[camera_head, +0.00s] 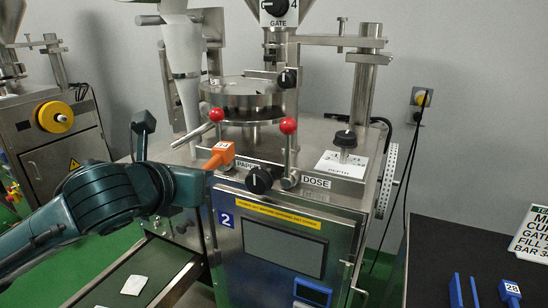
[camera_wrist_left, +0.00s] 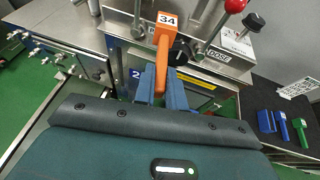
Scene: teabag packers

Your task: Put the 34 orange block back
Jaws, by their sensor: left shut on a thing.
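The orange block (camera_head: 222,152) has a white label on its end and a handle-like shaft. In the left wrist view the label on the orange block (camera_wrist_left: 165,30) reads 34. My left gripper (camera_wrist_left: 162,88) is shut on its shaft, and the block sticks out beyond the fingers. The left fingers are hard to see in the head view. My right gripper is in neither view.
Two red-knobbed levers (camera_head: 288,126), a black dial (camera_head: 259,180) and a DEPTH card (camera_head: 341,164) stand close by. A black table (camera_head: 440,250) at right bears a blue block (camera_head: 510,291) labelled 28 and a blue holder-like piece (camera_head: 474,291). A white packet (camera_head: 134,285) lies on the belt.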

